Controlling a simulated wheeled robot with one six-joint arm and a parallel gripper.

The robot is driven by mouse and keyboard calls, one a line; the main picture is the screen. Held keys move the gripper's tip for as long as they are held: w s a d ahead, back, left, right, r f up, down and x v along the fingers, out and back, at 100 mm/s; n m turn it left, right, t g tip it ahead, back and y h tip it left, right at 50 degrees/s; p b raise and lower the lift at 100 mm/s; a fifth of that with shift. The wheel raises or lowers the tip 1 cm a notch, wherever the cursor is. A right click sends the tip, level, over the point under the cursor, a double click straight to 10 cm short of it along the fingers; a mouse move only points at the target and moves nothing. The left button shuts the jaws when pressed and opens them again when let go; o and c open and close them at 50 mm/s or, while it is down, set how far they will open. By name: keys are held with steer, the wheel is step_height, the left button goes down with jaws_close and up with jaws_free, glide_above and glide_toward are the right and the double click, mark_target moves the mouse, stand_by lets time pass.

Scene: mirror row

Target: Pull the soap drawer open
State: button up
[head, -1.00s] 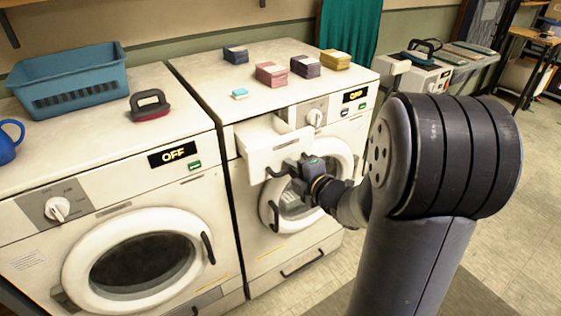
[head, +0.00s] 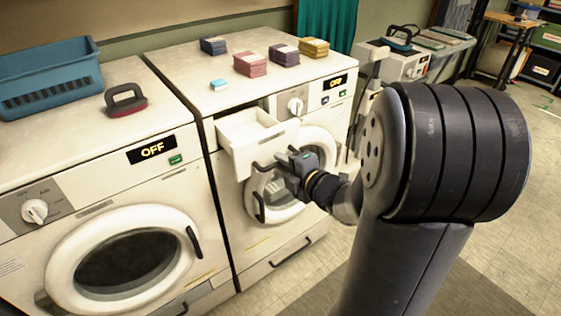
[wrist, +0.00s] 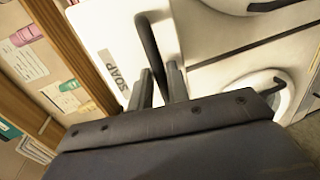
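The soap drawer (head: 262,151) is the white drawer at the top left of the right-hand washing machine (head: 190,95). It stands out from the machine's front, and its open top shows. In the wrist view the white drawer front with the word SOAP (wrist: 117,68) is in front of me. Its dark bar handle (wrist: 149,45) runs down between my two fingers. My gripper (head: 277,167) is at this handle and looks shut on it; the fingers (wrist: 160,80) stand on either side of the bar. The exact finger contact is partly hidden by the gripper body.
A second washing machine (head: 110,240) stands at the left, with a blue basket (head: 50,80) and a dark-handled brush (head: 125,99) on top. Several small boxes (head: 250,64) and a light blue block (head: 220,84) lie on the right machine. Floor (head: 515,240) is open at the right.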

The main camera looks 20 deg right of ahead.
steer(key=v, duration=0.9)
steer(key=shift+s, duration=0.15)
steer(key=x, duration=1.1)
steer(key=shift+r, duration=0.1)
stand_by(0.3)
